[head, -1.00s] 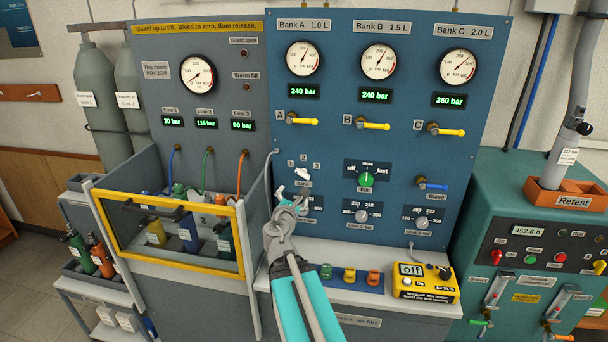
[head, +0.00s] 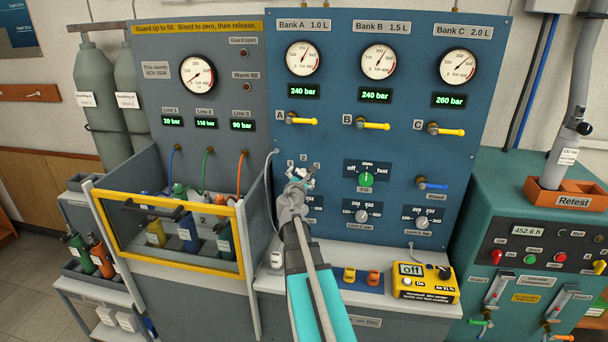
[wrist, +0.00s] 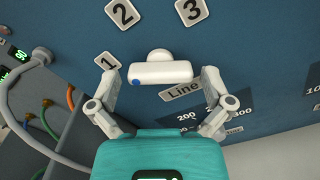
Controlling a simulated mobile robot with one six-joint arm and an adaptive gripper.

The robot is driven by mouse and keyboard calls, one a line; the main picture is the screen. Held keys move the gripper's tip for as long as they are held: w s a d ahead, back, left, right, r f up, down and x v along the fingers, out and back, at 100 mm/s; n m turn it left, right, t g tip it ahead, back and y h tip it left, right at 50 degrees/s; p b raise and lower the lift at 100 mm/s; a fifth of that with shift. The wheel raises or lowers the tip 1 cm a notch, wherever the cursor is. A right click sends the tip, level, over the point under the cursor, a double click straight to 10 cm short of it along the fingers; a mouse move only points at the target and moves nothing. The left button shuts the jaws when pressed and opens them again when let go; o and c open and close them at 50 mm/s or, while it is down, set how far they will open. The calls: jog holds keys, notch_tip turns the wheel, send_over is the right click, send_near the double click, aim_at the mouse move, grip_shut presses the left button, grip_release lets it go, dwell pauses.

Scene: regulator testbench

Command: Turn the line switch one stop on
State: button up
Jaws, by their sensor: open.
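The line switch (wrist: 160,72) is a white bar-shaped knob on the blue panel, above the "Line" label (wrist: 182,91) in the wrist view. A blue dot marks its left end, on the side of the "1" plate (wrist: 107,61); the "2" plate (wrist: 122,14) and "3" plate (wrist: 190,10) lie beyond it. My gripper (head: 300,178) is at the switch in the head view and hides most of it. In the wrist view its open fingers stand on either side of the knob's two ends, with a small gap showing at each.
A grey hose (head: 270,185) hangs close on the left. The yellow-framed guard box (head: 170,240) stands left, and a yellow meter (head: 425,282) sits on the shelf.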

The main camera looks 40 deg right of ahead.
jog(key=shift+w+d, duration=0.3)
jog(key=shift+d, duration=0.05)
jog(key=shift+c, duration=0.3)
jog(key=c, duration=0.9)
jog(key=shift+d, duration=0.2)
jog(key=shift+a, duration=0.2)
